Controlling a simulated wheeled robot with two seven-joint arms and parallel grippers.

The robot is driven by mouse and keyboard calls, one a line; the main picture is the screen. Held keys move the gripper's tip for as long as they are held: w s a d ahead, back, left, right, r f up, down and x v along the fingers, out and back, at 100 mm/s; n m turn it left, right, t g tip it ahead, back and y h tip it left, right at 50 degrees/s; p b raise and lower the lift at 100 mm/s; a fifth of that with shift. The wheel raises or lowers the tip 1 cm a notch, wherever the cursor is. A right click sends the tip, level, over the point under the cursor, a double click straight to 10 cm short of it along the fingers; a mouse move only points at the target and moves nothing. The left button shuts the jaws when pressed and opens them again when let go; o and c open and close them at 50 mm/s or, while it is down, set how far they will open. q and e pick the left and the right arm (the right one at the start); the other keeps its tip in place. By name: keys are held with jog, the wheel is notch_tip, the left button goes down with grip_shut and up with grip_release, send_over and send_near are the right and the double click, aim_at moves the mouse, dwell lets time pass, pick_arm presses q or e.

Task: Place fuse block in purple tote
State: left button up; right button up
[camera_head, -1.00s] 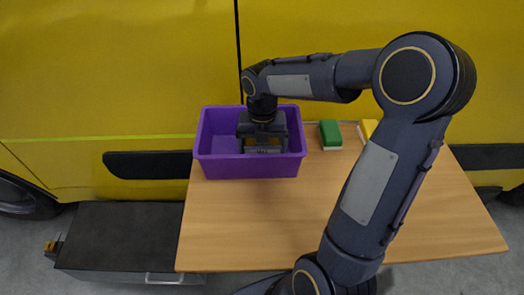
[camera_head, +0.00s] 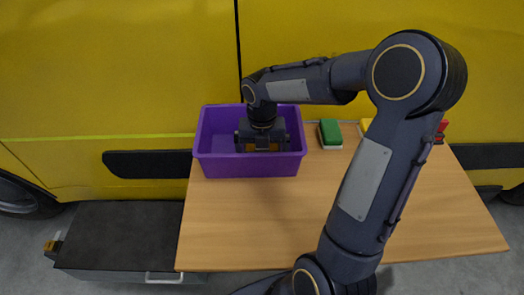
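The purple tote (camera_head: 246,168) stands at the back left of the wooden table, with its open top facing up. My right gripper (camera_head: 262,147) points down inside the tote's opening, below its rim at the back. Its fingertips are dark and small, and I cannot tell whether they are open or shut. A small orange-brown patch shows beside the gripper, too small to identify. I cannot make out the fuse block; it may be hidden by the gripper or the tote's front wall. My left gripper is not in view.
A green-and-white block (camera_head: 330,133) lies right of the tote. A yellow item (camera_head: 364,125) and a red item (camera_head: 442,127) show partly behind my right arm. A dark case (camera_head: 130,235) stands left of the table (camera_head: 230,230), whose front is clear. A yellow vehicle (camera_head: 110,70) stands behind.

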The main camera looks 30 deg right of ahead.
notch_tip(320, 180, up, 11)
jog(key=shift+f+p, duration=0.1)
jog(key=shift+p, duration=0.5)
jog(key=shift+r, duration=0.3)
jog(key=s+a+f+m+t+y, duration=0.1)
jog(key=s+a+m, duration=0.3)
jog(key=s+m, duration=0.5)
jog(key=s+a+f+m+t+y, duration=0.1)
jog(key=s+a+m+t, duration=0.3)
jog(key=m, duration=1.8)
jog(key=shift+s+a+f+t+y, duration=0.25)
jog(key=shift+s+y, duration=0.65)
jog(key=shift+s, duration=1.6)
jog(key=shift+d, duration=0.1)
